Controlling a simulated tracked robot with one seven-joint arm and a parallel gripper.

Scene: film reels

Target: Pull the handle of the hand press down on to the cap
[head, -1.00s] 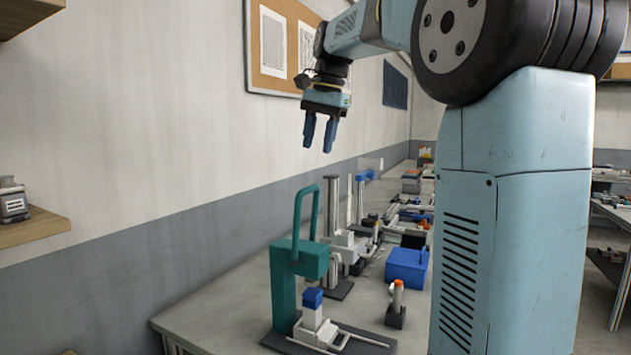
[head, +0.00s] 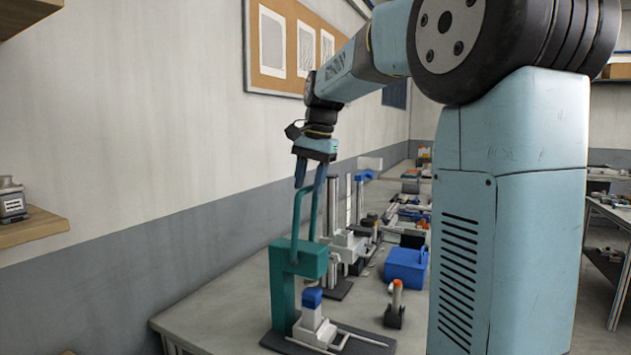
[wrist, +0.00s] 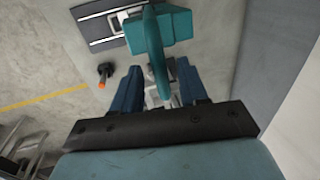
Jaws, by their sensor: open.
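The teal hand press (head: 284,295) stands upright on a dark base on the table. Its looped teal handle (head: 297,215) is raised above the press head. A white piece with a blue cap (head: 312,297) stands under the press head. My gripper (head: 311,195) is open and points down at the top of the handle. In the wrist view the handle (wrist: 158,60) runs between the two dark blue fingers of my gripper (wrist: 158,80); I cannot tell whether they touch it. In the wrist view the cap is hidden.
A blue box (head: 406,268) and an orange-topped tool in a dark stand (head: 395,305) are right of the press. A grey column fixture (head: 333,215) stands behind it. The wall is close on the left. The table (head: 220,310) is bare left of the press.

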